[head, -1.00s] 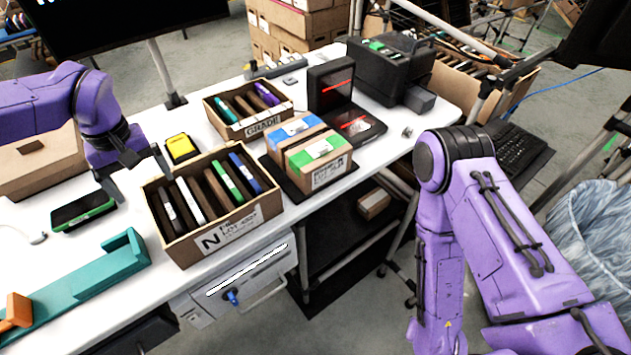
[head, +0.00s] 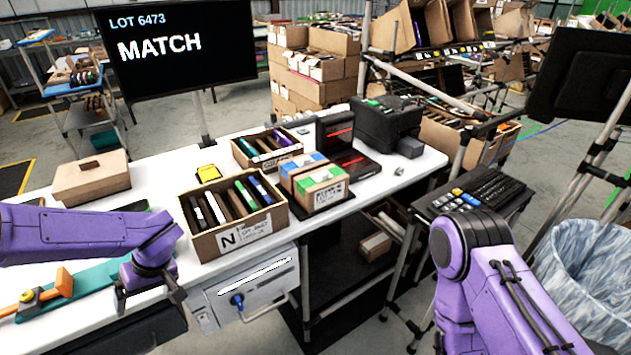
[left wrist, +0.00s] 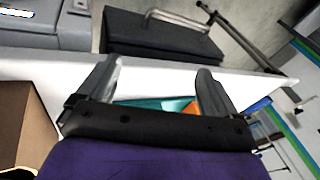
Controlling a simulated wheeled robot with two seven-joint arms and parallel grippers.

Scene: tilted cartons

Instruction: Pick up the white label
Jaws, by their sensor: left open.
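Several white labels show in the head view, and I cannot tell which one the task names. One marked N (head: 243,233) is on the front of an open carton (head: 268,224) holding upright slim cases. Another (head: 328,195) is on a closed carton with blue and green tape. A white strip (head: 255,275) is on the grey drawer front below the table. My left gripper (head: 152,302) is open and empty, left of the drawer near the table's front edge. Its spread fingers also show in the left wrist view (left wrist: 158,68). My right gripper is out of view.
A brown box (head: 91,180), a yellow device (head: 208,173) and a black printer (head: 385,125) stand on the white table. A screen (head: 155,50) reads MATCH.

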